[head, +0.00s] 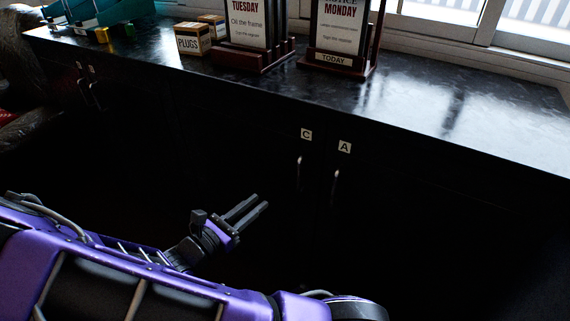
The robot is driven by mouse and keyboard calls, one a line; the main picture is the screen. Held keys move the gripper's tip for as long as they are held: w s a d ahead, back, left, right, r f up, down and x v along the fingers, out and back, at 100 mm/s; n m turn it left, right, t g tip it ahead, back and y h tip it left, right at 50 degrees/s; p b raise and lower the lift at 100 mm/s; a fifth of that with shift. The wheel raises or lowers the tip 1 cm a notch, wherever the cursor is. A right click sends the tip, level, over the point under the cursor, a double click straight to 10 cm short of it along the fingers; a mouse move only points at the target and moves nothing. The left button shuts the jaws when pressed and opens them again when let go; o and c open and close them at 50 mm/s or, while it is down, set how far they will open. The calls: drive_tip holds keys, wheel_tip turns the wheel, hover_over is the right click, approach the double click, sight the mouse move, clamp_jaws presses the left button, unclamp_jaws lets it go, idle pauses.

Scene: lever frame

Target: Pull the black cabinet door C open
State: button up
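The black cabinet door C (268,150) is a dark panel marked with a white "C" label (306,134). It looks shut, though its edges are hard to see in the dark. Its upright metal handle (299,174) is below the label, near the door's right side. My gripper (262,202) is to the left of the handle and lower in the picture, pointing up and right. Its two dark fingers lie side by side with a thin gap between them, with nothing seen in them. It appears apart from the handle.
Door A's handle (335,187) and "A" label (344,147) are just right of C. More handles (90,90) are at far left. The glossy black countertop (430,115) holds a PLUGS box (192,39), two framed signs (248,25) (338,28) and a teal item (110,10).

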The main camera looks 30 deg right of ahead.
sight(298, 170)
drive_tip(key=b+x, duration=0.2)
drive_tip(key=x, duration=1.5)
clamp_jaws()
idle(0.8)
